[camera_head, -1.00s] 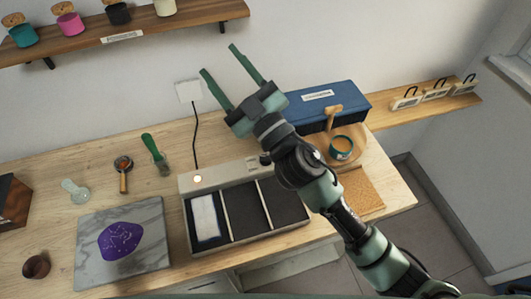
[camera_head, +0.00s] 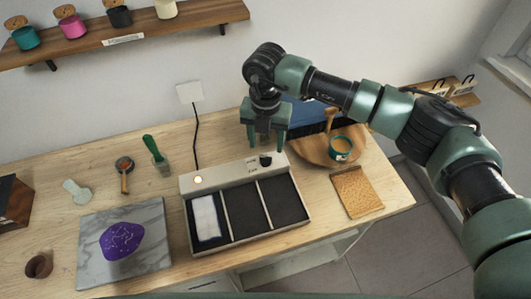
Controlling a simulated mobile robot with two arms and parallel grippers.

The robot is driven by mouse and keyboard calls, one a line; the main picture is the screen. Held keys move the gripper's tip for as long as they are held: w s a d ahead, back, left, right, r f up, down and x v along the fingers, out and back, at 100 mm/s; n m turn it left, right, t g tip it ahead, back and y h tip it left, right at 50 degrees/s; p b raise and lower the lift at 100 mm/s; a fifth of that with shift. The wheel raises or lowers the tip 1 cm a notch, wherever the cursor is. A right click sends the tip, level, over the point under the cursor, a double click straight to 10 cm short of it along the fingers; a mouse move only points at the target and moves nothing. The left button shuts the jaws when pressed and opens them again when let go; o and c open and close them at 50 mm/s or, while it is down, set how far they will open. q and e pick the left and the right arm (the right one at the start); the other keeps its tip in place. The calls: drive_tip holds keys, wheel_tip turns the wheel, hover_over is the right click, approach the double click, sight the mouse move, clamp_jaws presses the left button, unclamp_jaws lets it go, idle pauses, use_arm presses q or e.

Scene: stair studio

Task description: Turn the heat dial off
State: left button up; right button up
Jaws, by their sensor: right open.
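The heat dial (camera_head: 266,161) is a small black knob at the right end of the pale control panel on the heating unit (camera_head: 228,175). A round light (camera_head: 198,180) glows at the panel's left end. My right gripper (camera_head: 266,145) is open and points down. Its two green fingers are spread to the left and right, just above and behind the dial in the picture. I cannot tell whether they touch the panel. The dial's pointer is too small to read. My left gripper is out of view.
The unit has three dark compartments, with a white pad (camera_head: 205,217) in the left one. A wooden tray (camera_head: 305,150) with a teal tin (camera_head: 341,148), a cork mat (camera_head: 356,192) and a blue box (camera_head: 305,113) are to the right. A marble slab (camera_head: 150,270) lies left.

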sight(267, 158)
wheel_tip(267, 158, down, 5)
drive_tip(key=shift+f+p, duration=0.1)
drive_tip(key=shift+p, duration=0.8)
drive_tip(key=shift+a+f, duration=0.1)
drive_tip(key=shift+f, duration=0.45)
clamp_jaws()
drive_tip(key=shift+f+n+b, duration=0.1)
drive_tip(key=shift+n+b, duration=0.3)
drive_tip(key=shift+b, duration=0.2)
drive_tip(key=n+b, duration=0.9)
drive_tip(key=b, duration=0.4)
drive_tip(key=shift+b, duration=0.4)
drive_tip(key=shift+d+n+b, duration=0.2)
drive_tip(key=shift+n+b, duration=0.75)
drive_tip(key=shift+n, duration=0.15)
drive_tip(key=shift+r, duration=0.2)
